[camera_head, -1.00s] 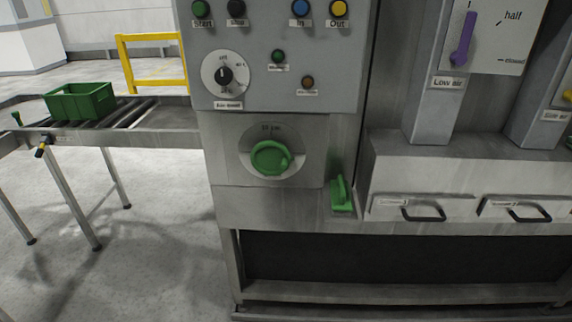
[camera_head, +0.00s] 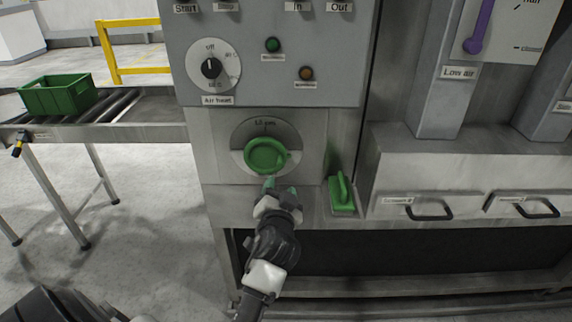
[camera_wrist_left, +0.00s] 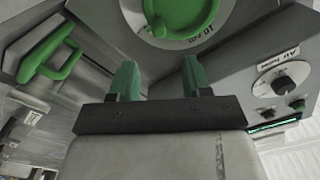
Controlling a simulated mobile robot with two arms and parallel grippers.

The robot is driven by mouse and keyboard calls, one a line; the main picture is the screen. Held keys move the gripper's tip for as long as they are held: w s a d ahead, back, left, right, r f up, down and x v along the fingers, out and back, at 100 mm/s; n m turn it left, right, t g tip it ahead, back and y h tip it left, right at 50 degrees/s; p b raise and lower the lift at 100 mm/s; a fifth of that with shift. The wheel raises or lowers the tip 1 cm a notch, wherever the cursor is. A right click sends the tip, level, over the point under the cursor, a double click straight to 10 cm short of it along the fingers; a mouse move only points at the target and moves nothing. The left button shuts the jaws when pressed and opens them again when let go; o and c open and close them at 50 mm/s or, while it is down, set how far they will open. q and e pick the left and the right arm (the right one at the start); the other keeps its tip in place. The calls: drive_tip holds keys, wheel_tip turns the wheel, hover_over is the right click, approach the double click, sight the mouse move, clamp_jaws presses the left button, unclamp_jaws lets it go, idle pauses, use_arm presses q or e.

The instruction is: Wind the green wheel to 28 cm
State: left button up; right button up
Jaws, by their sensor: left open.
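The green wheel (camera_head: 267,156) is mounted on a round pale dial on the grey machine front. A small cm label (camera_head: 265,123) sits above it; its number is too small to read surely. My left gripper (camera_head: 281,188) is just below the wheel, with its two green fingertips apart and empty. In the left wrist view the open fingers (camera_wrist_left: 159,80) point toward the green wheel (camera_wrist_left: 182,14), which is cut off at the top edge. The fingers appear apart from the wheel. My right gripper is not in view.
A green handle (camera_head: 341,192) sticks out right of the wheel. The Air heat knob (camera_head: 211,68) is above left. Two drawers with dark handles (camera_head: 428,210) are at right. A green crate (camera_head: 58,96) stands on the roller conveyor (camera_head: 120,106) at left.

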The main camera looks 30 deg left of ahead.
sight(281, 167)
use_arm(q)
drive_tip(key=p+x, duration=0.2)
drive_tip(key=x, duration=0.7)
drive_tip(key=shift+w+a, duration=0.1)
drive_tip(key=shift+w, duration=0.2)
clamp_jaws()
drive_tip(key=shift+f, duration=0.1)
drive_tip(key=shift+f+m, duration=0.1)
drive_tip(key=shift+m, duration=0.2)
